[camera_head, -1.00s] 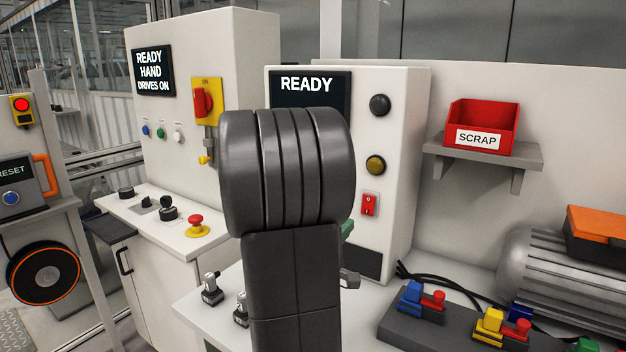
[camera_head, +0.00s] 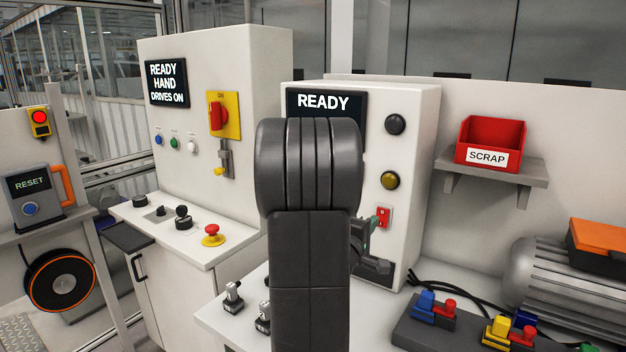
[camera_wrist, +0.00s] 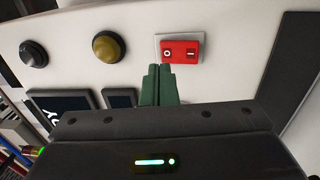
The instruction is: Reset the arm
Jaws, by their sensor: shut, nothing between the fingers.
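My gripper (camera_wrist: 160,72) is shut and empty; its green fingers lie together in the wrist view. The fingertips are just below the red rocker switch (camera_wrist: 181,49) on the white cabinet face; whether they touch it I cannot tell. In the head view my gripper (camera_head: 368,228) shows only partly, beside my dark arm, close to the same red switch (camera_head: 384,217). My arm covers part of the cabinet (camera_head: 412,170) and of its READY screen (camera_head: 323,102). A black button (camera_head: 395,124) and a yellow button (camera_head: 390,180) sit above the switch.
A red SCRAP bin (camera_head: 490,142) stands on a shelf at right. Blue, red and yellow connectors sit on a grey block (camera_head: 447,333) near a motor (camera_head: 550,275). A control desk with a red emergency button (camera_head: 213,235) and a RESET box (camera_head: 35,197) are at left.

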